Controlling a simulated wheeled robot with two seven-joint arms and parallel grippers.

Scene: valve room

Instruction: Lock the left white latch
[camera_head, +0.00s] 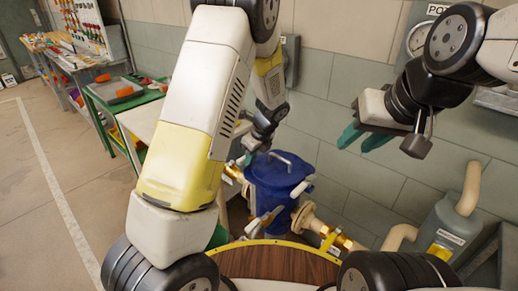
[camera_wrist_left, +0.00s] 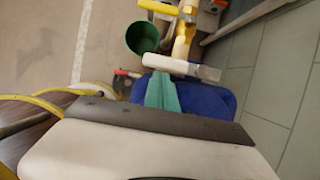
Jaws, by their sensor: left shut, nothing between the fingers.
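The blue vessel (camera_head: 272,183) stands below my left arm, with a bar handle on its lid. A white latch (camera_wrist_left: 180,68) shows in the wrist view at the vessel's edge, just beyond my left fingertips. Contact between them is unclear. My left gripper (camera_wrist_left: 162,92) has its green fingers together, with nothing between them, over the vessel. In the head view the left gripper (camera_head: 250,152) is at the vessel's left side, partly hiding it. My right gripper (camera_head: 364,138) is open and empty, away from the vessel.
Flanged pipes (camera_head: 318,223) join the vessel on both sides. A grey tank (camera_head: 445,232) stands at the right. A green bucket (camera_wrist_left: 142,37) is on the floor beyond the latch. A green table (camera_head: 112,100) with tools is at the left, with open floor before it.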

